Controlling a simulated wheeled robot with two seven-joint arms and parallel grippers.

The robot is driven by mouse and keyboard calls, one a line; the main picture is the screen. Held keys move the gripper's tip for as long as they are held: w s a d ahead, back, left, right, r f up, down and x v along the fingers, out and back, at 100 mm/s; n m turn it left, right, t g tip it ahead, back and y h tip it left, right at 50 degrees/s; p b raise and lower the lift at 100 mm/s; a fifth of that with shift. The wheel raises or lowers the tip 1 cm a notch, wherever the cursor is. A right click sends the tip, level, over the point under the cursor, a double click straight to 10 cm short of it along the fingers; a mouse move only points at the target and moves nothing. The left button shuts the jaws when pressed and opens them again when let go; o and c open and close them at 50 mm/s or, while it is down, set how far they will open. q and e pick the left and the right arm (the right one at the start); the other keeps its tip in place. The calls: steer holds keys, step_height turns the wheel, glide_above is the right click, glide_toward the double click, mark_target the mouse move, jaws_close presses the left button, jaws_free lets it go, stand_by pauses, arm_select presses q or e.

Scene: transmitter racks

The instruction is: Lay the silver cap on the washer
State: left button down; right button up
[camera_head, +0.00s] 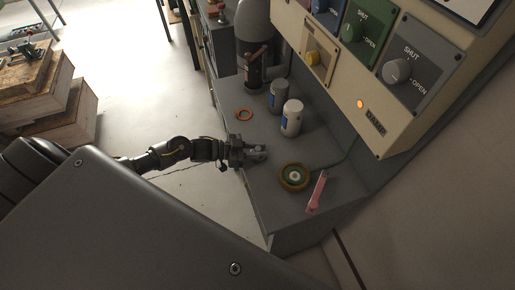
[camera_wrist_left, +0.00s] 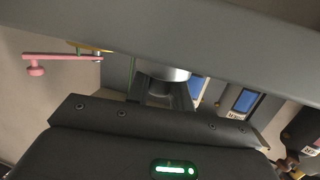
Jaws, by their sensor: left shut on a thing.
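My left gripper (camera_head: 256,153) is over the left edge of the grey bench, shut on a small silver piece that looks like the silver cap (camera_head: 259,148). In the left wrist view the silver cap (camera_wrist_left: 164,72) shows as a round metal piece between the fingers, partly hidden by a grey bar across the view. My right gripper is not in view.
A yellow-brown round spool (camera_head: 294,185) and a pink handle (camera_head: 316,191) lie right of the gripper. A white can (camera_head: 292,118) and a grey can (camera_head: 278,96) stand behind. A control panel (camera_head: 359,85) overhangs the bench. The bench between gripper and ring looks clear.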

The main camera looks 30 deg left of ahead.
arm_select(q)
steer(key=shift+f, duration=0.1)
steer(key=shift+f, duration=0.15)
steer(key=c, duration=1.2)
jaws_free()
steer(key=shift+c, duration=0.2)
steer(key=b+v, duration=0.2)
steer(key=v, duration=0.1)
steer(key=f+b+v, duration=0.1)
steer(key=v, duration=0.1)
steer(key=shift+s+d+r, duration=0.1)
steer(key=shift+s+r, duration=0.05)
steer(key=shift+s, duration=0.2)
steer(key=shift+r+b+v, duration=0.2)
steer(key=shift+b+v, duration=0.1)
steer(key=shift+v, duration=1.15)
steer(key=shift+r+b+v, duration=0.25)
steer(key=shift+v, duration=1.2)
steer(key=shift+w+f, duration=0.1)
steer(key=shift+f, duration=0.05)
